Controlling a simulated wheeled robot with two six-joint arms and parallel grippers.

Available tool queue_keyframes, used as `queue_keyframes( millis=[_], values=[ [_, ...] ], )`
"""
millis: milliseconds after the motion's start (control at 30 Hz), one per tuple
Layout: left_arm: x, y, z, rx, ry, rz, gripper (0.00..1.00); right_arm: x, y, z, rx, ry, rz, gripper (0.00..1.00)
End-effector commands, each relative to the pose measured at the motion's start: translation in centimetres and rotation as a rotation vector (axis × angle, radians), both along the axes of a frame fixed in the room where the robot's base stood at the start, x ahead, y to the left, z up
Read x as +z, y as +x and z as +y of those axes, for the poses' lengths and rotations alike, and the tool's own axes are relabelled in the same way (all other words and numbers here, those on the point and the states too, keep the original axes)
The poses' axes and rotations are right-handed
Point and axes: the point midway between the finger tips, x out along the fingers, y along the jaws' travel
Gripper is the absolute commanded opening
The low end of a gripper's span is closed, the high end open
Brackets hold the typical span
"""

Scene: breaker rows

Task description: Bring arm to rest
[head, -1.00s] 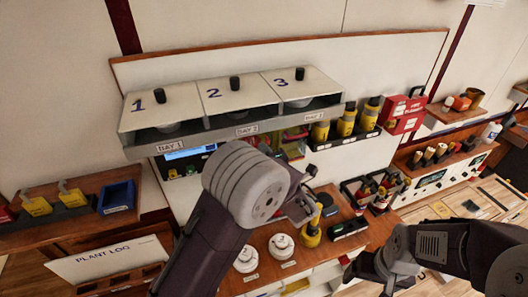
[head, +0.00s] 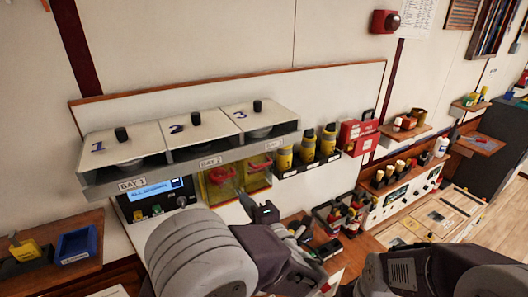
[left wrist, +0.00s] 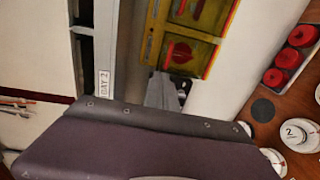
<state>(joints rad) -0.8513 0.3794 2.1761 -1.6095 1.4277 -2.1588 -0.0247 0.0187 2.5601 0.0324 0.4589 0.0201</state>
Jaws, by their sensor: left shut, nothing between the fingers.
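My left arm folds across the lower middle of the head view, a large grey joint with a dark link. My left gripper (head: 259,206) is shut and empty just in front of the yellow-framed lockout boxes (head: 222,187), apart from them as far as I can see. In the left wrist view its grey fingers (left wrist: 165,92) are together beside the yellow boxes (left wrist: 184,40), with the dark link filling the bottom. My right arm enters at the lower right; its fingers are not visible.
The bay housing (head: 190,155), with lids 1, 2 and 3, hangs above the left gripper. Yellow bottles (head: 308,147) and a red box (head: 358,136) are to the right. A blue bin (head: 77,243) is at the left. White discs (left wrist: 297,135) lie on the desk.

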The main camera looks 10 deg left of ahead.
Motion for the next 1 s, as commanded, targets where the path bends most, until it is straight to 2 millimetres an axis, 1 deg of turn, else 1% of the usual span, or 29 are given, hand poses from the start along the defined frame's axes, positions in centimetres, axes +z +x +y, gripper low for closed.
queue_keyframes(
  millis=[33, 67, 133, 167, 200, 267, 300, 367, 400, 467, 500, 533, 567, 600, 667, 700, 733, 800, 833, 900, 1000],
  values=[
    [-0.9, 0.3, 1.3, 0.032, -0.002, -0.002, 0.0, -1.0, 0.0, 0.0, 0.0, 0.0, 0.0, 0.85],
    [-1.3, 0.5, 2.6, 0.064, -0.009, -0.008, 0.0, -1.7, 0.0, 0.0, 0.0, 0.0, 0.0, 0.85],
    [-2.5, 0.6, 7.4, 0.177, -0.029, -0.029, 0.0, -3.9, 0.0, 0.0, 0.0, 0.0, 0.0, 0.85],
    [-3.1, 0.1, 9.8, 0.24, -0.041, -0.029, 0.0, -4.7, 0.0, 0.0, 0.0, 0.0, 0.0, 0.85],
    [-4.4, -1.1, 13.1, 0.339, -0.071, -0.017, 0.0, -5.7, 0.0, 0.0, 0.0, 0.0, 0.0, 0.85],
    [-7.3, -3.7, 17.3, 0.49, -0.157, 0.013, 0.0, -6.9, 0.0, 0.0, 0.0, 0.0, 0.001, 0.85],
    [-9.5, -5.9, 19.5, 0.598, -0.252, 0.012, 0.0, -7.7, 0.0, 0.0, 0.0, 0.0, 0.001, 0.85],
    [-13.3, -9.4, 21.9, 0.774, -0.429, -0.026, 0.0, -8.9, 0.0, 0.0, 0.0, 0.0, 0.0, 0.85],
    [-16.0, -11.9, 22.7, 0.904, -0.567, -0.078, 0.0, -9.6, 0.0, 0.0, 0.0, 0.0, 0.0, 0.85],
    [-20.2, -15.6, 22.9, 1.127, -0.798, -0.206, 0.0, -10.7, 0.0, 0.0, 0.0, 0.0, 0.0, 0.85],
    [-23.1, -18.0, 22.1, 1.301, -0.966, -0.332, 0.0, -11.5, 0.0, 0.0, 0.0, 0.0, 0.0, 0.85],
    [-25.2, -19.5, 21.0, 1.448, -1.098, -0.458, 0.0, -12.0, 0.0, 0.0, 0.0, 0.0, 0.0, 0.85],
    [-26.9, -20.6, 19.6, 1.597, -1.222, -0.601, 0.0, -12.4, 0.0, 0.0, 0.0, 0.0, 0.0, 0.85],
    [-28.7, -21.4, 17.6, 1.788, -1.363, -0.806, 0.0, -12.7, 0.0, 0.0, 0.0, 0.0, 0.0, 0.85],
    [-30.2, -21.5, 14.5, 2.053, -1.512, -1.131, 0.0, -12.7, 0.0, 0.0, 0.0, 0.0, 0.0, 0.85],
    [-30.7, -21.1, 12.6, 2.207, -1.572, -1.344, 0.0, -12.5, 0.0, 0.0, 0.0, 0.0, 0.0, 0.85],
    [-30.8, -20.7, 11.3, -2.251, 1.553, 1.46, 0.0, -12.3, 0.0, 0.0, 0.0, 0.0, 0.0, 0.85],
    [-31.3, -19.6, 9.3, -2.003, 1.262, 1.469, 0.0, -12.2, 0.1, 0.0, 0.0, 0.0, 0.0, 0.85],
    [-31.4, -19.0, 8.8, -1.915, 1.165, 1.467, 0.0, -12.2, 0.1, 0.0, 0.0, 0.0, 0.0, 0.85],
    [-31.3, -17.8, 8.2, -1.759, 1.0, 1.459, 0.0, -12.2, 0.1, 0.0, 0.0, 0.0, 0.0, 0.85],
    [-31.3, -17.1, 8.1, -1.651, 0.893, 1.458, 0.0, -12.2, 0.1, 0.0, 0.0, 0.0, 0.0, 0.85]
  ],
)
